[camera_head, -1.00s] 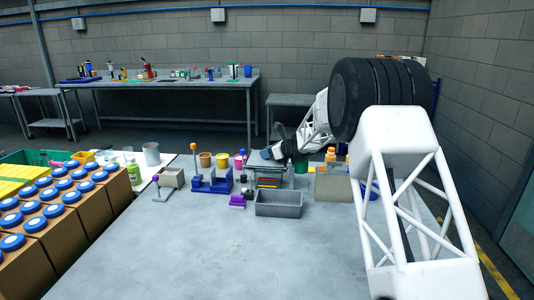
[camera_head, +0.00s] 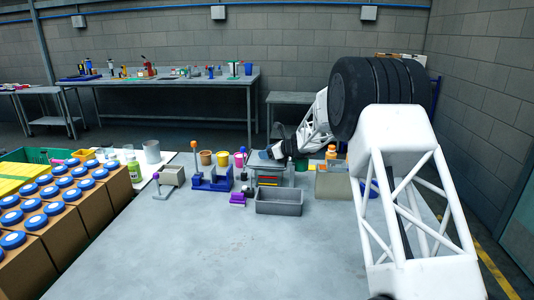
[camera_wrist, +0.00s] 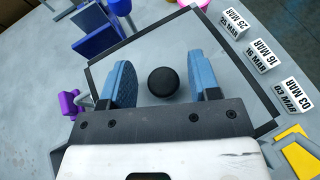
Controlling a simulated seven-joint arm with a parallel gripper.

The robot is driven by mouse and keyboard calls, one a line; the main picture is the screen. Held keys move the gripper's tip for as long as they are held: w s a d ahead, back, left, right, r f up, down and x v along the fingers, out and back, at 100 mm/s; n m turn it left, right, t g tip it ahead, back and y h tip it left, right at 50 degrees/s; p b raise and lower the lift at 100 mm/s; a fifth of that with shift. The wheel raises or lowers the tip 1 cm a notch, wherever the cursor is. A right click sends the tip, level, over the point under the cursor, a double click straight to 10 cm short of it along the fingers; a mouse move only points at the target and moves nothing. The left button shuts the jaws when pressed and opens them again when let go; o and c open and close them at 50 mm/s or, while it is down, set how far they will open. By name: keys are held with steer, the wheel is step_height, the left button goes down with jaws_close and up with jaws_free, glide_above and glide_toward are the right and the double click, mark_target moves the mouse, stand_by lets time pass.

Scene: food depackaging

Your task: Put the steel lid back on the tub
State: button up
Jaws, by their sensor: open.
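In the wrist view a flat grey lid (camera_wrist: 180,112) with a dark rim and a round black knob (camera_wrist: 163,81) lies under my gripper (camera_wrist: 163,84). The two blue finger pads stand apart on either side of the knob, with gaps between them and it. My gripper is open and holds nothing. In the head view my gripper (camera_head: 283,151) is at the back of the table, above a grey stand (camera_head: 270,168) with coloured layers. An open grey rectangular tub (camera_head: 279,202) stands in front of it. I cannot tell what lies under the lid.
A blue fixture (camera_head: 211,181) and a small purple block (camera_head: 237,199) stand to the left. White date blocks (camera_wrist: 262,54) lie close to the lid's right side. Boxes with blue-capped jars (camera_head: 50,210) fill the left. The front of the table (camera_head: 220,255) is clear.

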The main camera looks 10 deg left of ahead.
steer(key=shift+d+r, duration=0.15)
steer(key=shift+r, duration=0.1)
steer(key=shift+d+r, duration=0.2)
steer(key=shift+r, duration=0.1)
steer(key=v, duration=1.1)
steer(key=shift+s+d+r, duration=0.2)
steer(key=shift+r, duration=0.05)
